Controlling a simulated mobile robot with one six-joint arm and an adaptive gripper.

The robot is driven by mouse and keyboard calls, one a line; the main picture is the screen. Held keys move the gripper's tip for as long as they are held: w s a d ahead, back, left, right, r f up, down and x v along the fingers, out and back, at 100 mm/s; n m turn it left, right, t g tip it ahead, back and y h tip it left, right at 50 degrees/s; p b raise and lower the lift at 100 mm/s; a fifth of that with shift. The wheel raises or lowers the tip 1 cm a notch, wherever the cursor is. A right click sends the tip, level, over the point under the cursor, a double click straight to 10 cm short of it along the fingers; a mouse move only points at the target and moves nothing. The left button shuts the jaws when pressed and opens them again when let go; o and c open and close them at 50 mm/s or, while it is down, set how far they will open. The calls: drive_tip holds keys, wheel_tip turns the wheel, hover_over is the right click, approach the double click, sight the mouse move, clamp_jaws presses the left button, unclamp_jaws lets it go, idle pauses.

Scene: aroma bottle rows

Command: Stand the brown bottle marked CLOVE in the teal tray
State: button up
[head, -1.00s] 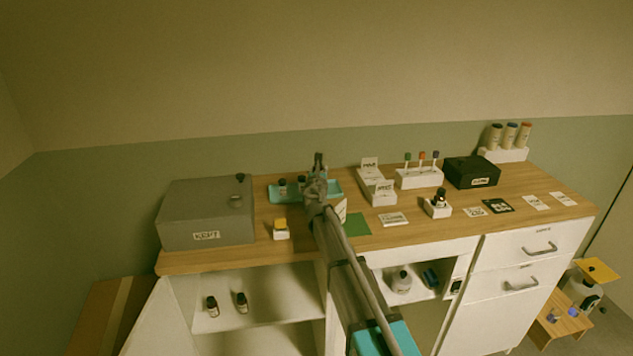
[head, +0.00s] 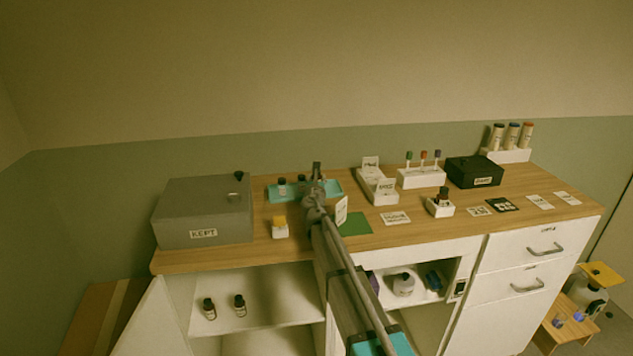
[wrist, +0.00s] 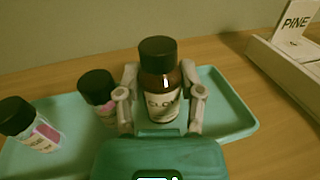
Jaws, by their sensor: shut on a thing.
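The brown bottle (wrist: 161,82) with a black cap stands upright between my gripper's fingers in the wrist view. Its white label shows "CLO", with the rest hidden by a finger. My gripper (wrist: 162,100) is shut on it, over the right part of the teal tray (wrist: 232,108). I cannot tell whether the bottle's base touches the tray floor. In the head view the tray (head: 334,187) is at the back of the counter, and my gripper (head: 316,172) is over it, the bottle mostly hidden.
Two black-capped bottles with pink on them, one near (wrist: 97,92) and one further left (wrist: 28,122), stand in the tray left of my gripper. A white PINE holder (wrist: 290,62) is to the right. A grey KEPT box (head: 200,212) stands left of the tray.

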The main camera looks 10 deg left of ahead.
drive_tip(key=shift+f, duration=0.1)
drive_tip(key=o, duration=0.9)
drive_tip(key=s, duration=1.2)
drive_tip(key=shift+d, duration=0.25)
